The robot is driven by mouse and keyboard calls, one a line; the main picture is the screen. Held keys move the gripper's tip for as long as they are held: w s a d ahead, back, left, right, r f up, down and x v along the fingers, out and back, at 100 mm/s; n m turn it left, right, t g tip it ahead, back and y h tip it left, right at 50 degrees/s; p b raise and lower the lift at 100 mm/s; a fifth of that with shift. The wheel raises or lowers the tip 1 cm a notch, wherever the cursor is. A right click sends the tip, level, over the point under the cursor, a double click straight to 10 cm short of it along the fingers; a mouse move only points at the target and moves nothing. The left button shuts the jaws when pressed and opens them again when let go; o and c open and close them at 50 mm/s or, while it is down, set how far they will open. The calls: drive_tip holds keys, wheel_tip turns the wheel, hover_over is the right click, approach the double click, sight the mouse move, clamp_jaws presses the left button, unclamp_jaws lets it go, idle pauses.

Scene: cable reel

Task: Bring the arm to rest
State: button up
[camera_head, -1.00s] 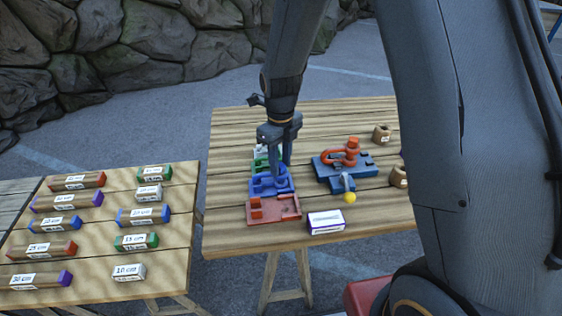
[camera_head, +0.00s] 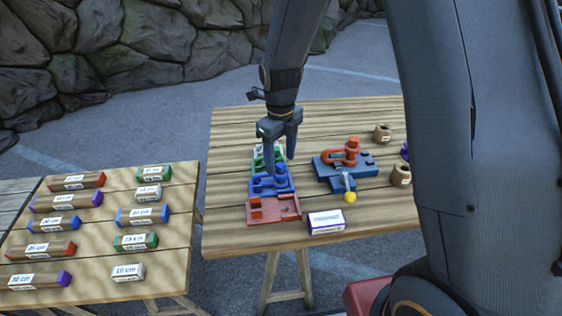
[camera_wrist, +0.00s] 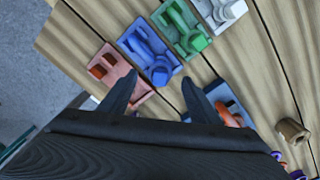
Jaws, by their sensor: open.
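My gripper (camera_head: 283,150) is open and empty, pointing down above the row of coloured holders on the right wooden table. In the wrist view its two fingers (camera_wrist: 158,98) stand apart with nothing between them. Below and in front of it sit a red holder (camera_head: 273,209), a blue holder (camera_head: 270,181) and a green holder (camera_head: 258,163), with a white one (camera_head: 260,150) partly hidden behind the gripper. In the wrist view the blue holder (camera_wrist: 150,50) carries a blue rounded piece.
A blue block with an orange clamp (camera_head: 345,158) stands to the right, a yellow ball (camera_head: 350,197) at its front. A white-and-purple labelled box (camera_head: 326,222) lies near the front edge. Brown cups (camera_head: 400,175) stand farther right. The left table (camera_head: 100,230) holds several labelled bars.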

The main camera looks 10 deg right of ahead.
wheel_tip(320, 180, up, 6)
drive_tip(key=shift+r+b, duration=0.15)
drive_tip(key=shift+b, duration=0.7)
drive_tip(key=shift+s+d+n, duration=0.25)
drive_tip(key=shift+d+n, duration=0.05)
drive_tip(key=shift+n, duration=0.2)
drive_tip(key=s+d+f+n+b, duration=0.1)
drive_tip(key=s+d+n, duration=0.2)
drive_tip(key=n, duration=0.6)
drive_tip(key=s+d+f+n+t+b, duration=0.1)
drive_tip(key=s+d+n+b, duration=0.1)
drive_tip(key=s+n, duration=0.4)
drive_tip(key=s+d+f+n+b, duration=0.1)
drive_tip(key=s+d+n, duration=0.3)
drive_tip(key=n, duration=0.8)
drive_tip(key=shift+s+d+f+b, duration=0.3)
drive_tip(key=shift+d+f, duration=0.1)
drive_tip(key=shift+f, duration=0.15)
drive_tip(key=shift+c, duration=0.3)
